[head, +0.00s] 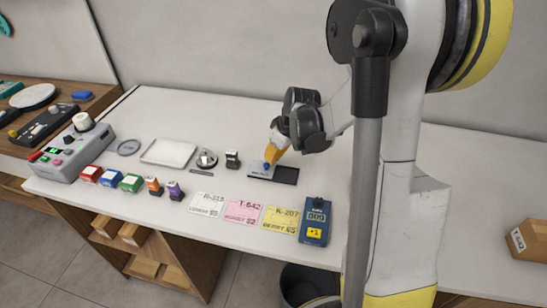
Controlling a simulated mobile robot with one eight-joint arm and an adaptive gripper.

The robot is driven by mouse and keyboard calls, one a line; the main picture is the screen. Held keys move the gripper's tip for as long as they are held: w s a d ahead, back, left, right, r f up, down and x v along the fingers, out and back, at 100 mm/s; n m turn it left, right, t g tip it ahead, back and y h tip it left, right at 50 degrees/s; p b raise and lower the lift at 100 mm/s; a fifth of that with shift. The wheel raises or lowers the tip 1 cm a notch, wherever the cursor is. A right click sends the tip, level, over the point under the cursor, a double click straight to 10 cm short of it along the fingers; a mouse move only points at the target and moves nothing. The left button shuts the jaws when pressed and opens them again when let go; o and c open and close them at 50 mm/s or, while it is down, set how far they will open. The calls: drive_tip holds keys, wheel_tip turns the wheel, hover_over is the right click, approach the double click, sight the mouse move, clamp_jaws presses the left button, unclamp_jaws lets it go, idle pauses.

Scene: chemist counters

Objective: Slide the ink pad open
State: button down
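The ink pad (286,175) lies flat on the white counter, right of centre in the head view. Its right part is a dark rectangle. A small blue piece (266,166) shows on the pale part, just below my gripper's tips. My gripper (272,155), dark with yellow-orange fingers, reaches down from the right over the pale left part. The fingers overlap in this view, so I cannot tell their opening or whether they touch the blue piece.
A small black stamp (232,160) and a round metal item (206,160) stand left of the pad. Paper cards (243,212) and a blue device (316,222) lie in front. Coloured stamps (131,182), a pale tray (168,152) and a grey machine (75,145) are further left.

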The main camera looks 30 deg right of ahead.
idle(0.3)
drive_tip(key=v, duration=1.2)
drive_tip(key=s+a+r+m+t+h, duration=0.1)
drive_tip(key=s+a+r+m+t, duration=0.2)
drive_tip(key=s+a, duration=1)
drive_tip(key=a, duration=0.3)
drive_tip(key=shift+s+a+r, duration=0.2)
drive_tip(key=shift+s+a, duration=0.1)
drive_tip(key=c, duration=1.3)
unclamp_jaws()
drive_tip(key=shift+s+a+f+m, duration=0.1)
drive_tip(key=shift+s+a+m, duration=0.1)
drive_tip(key=shift+s+m, duration=0.1)
drive_tip(key=shift+c, duration=0.2)
drive_tip(key=shift+w, duration=0.1)
